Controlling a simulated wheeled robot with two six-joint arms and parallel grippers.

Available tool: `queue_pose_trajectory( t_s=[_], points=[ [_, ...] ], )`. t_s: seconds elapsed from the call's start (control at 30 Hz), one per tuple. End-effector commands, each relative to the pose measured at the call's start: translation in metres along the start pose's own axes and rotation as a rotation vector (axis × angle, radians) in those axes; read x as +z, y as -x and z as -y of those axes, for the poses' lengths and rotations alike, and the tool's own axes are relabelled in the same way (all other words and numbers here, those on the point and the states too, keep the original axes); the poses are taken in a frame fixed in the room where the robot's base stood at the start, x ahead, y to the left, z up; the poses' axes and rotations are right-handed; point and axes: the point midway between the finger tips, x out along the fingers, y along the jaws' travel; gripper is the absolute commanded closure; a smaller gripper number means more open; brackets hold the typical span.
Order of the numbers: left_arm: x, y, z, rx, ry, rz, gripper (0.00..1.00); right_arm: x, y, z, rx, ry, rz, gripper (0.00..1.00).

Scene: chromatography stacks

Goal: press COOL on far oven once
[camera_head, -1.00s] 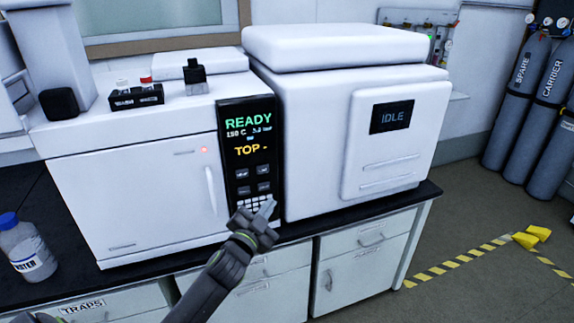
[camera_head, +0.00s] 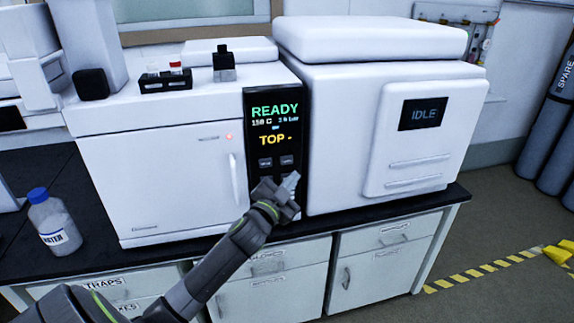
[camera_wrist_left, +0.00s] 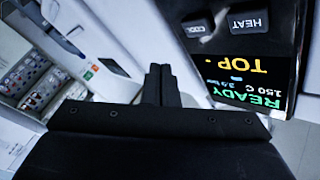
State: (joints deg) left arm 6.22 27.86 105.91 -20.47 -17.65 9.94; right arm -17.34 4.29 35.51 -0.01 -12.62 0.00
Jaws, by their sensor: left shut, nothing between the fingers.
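The oven (camera_head: 155,185) is a white box with a black control panel (camera_head: 273,143) at its right edge. The panel reads READY, 150 C and TOP. The COOL button (camera_wrist_left: 198,27) and HEAT button (camera_wrist_left: 249,21) show upside down in the left wrist view. In the head view, COOL (camera_head: 287,160) is the right button of the upper pair. My left gripper (camera_head: 291,182) is shut and empty, in front of the panel just below COOL. It hides the lower keys. In the wrist view its fingertips (camera_wrist_left: 160,72) appear apart from COOL. My right gripper is out of view.
A white unit with an IDLE display (camera_head: 425,114) stands close right of the panel. A vial rack (camera_head: 166,82) and a black block (camera_head: 223,66) sit on the oven. A blue-capped bottle (camera_head: 54,222) stands on the dark bench at left.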

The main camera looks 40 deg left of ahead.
Motion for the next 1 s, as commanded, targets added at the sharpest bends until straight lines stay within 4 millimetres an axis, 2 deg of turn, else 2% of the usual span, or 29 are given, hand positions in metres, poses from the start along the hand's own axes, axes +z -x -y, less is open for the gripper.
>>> queue_pose_trajectory(
  t_s=[0.2, 0.4, 1.0],
  points=[
    [0.016, -0.02, 0.014, -0.001, -0.002, 0.0, 1.0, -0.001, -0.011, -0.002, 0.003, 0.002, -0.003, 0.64],
    [0.022, -0.03, 0.022, -0.001, -0.001, 0.0, 1.0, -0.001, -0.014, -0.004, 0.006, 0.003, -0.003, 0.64],
    [0.023, -0.032, 0.024, -0.001, 0.001, 0.0, 1.0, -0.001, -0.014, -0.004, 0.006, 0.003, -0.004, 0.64]
  ],
)
